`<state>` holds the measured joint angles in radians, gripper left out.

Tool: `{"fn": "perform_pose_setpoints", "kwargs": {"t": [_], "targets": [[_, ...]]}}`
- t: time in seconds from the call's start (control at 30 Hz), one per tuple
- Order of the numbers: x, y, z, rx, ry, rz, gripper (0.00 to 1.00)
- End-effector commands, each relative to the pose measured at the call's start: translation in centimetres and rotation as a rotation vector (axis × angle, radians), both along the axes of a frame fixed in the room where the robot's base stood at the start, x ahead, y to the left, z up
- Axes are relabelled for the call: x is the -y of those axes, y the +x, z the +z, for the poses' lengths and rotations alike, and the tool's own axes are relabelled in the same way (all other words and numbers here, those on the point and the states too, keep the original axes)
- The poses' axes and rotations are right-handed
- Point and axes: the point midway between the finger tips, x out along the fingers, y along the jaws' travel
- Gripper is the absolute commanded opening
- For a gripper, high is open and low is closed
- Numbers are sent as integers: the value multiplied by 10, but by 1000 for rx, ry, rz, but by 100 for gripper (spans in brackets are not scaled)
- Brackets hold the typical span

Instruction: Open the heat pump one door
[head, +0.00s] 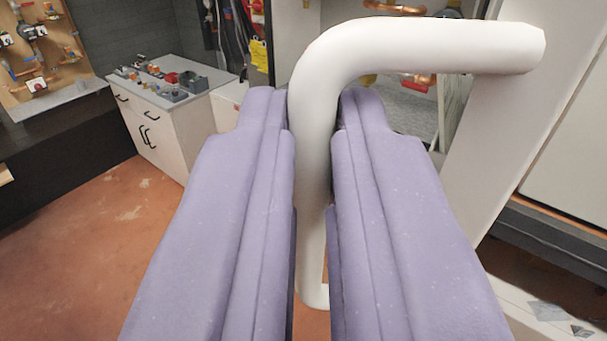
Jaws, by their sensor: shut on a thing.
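My gripper (315,125) fills the middle of the head view with its two purple fingers. The fingers are shut on a thick white door handle (312,80), one finger on each side of its upright bar. The handle bends at the top and runs right to the edge of a pale door (520,130). The handle's lower end shows between the fingers near the bottom. Behind the handle, copper pipes (405,10) and the inside of a heat pump unit show in a gap left of the door edge. Much of the unit is hidden by the fingers and handle.
A white cabinet (165,135) with black handles and small parts on top stands at the back left. A dark bench (60,160) and a wooden panel with pipe fittings (35,60) are at the far left. The reddish floor (100,240) is clear at the left.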

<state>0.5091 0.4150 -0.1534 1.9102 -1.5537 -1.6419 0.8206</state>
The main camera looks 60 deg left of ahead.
Motion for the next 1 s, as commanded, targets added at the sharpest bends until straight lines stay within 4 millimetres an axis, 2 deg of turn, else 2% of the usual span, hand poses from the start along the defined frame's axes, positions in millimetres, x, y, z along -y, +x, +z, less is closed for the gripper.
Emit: {"fn": "perform_pose_setpoints", "kwargs": {"t": [0.3,0.33,0.37,0.4,0.8,1.0], "targets": [[-2,2,4,11,1,2,0],[-2,2,4,11,1,2,14],[-2,2,4,9,1,2,21],[-2,2,4,9,1,2,22],[1,0,1,3,0,-1,22],[25,-16,-2,4,-1,-4,22]]}}
